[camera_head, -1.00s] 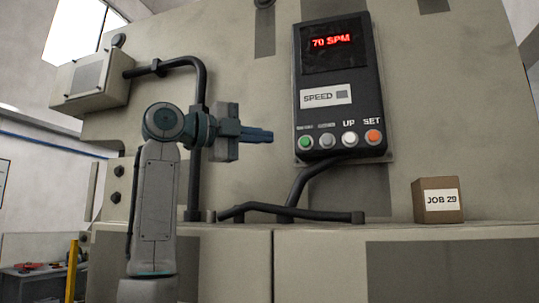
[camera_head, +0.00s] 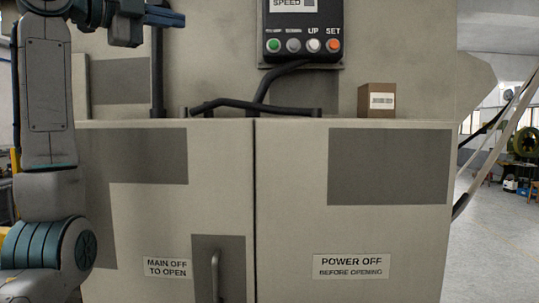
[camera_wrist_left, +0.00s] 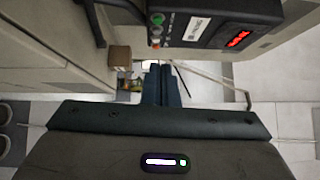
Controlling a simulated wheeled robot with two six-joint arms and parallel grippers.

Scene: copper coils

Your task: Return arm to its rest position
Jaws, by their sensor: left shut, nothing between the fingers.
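My left arm stands upright at the left edge of the head view. Its gripper (camera_head: 165,18) is high at the upper left, pointing right, with its fingers shut and nothing between them. It is left of the control panel (camera_head: 306,28), with a clear gap to its buttons. In the left wrist view the shut fingers (camera_wrist_left: 162,84) point away over free space, with the panel (camera_wrist_left: 205,22) above and to the right. My right gripper is not in view.
A grey press cabinet (camera_head: 290,200) with a door handle (camera_head: 215,272) fills the middle. A small brown box (camera_head: 376,101) stands on its ledge, right of a black bent pipe (camera_head: 255,106). Open floor (camera_head: 500,235) lies to the right.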

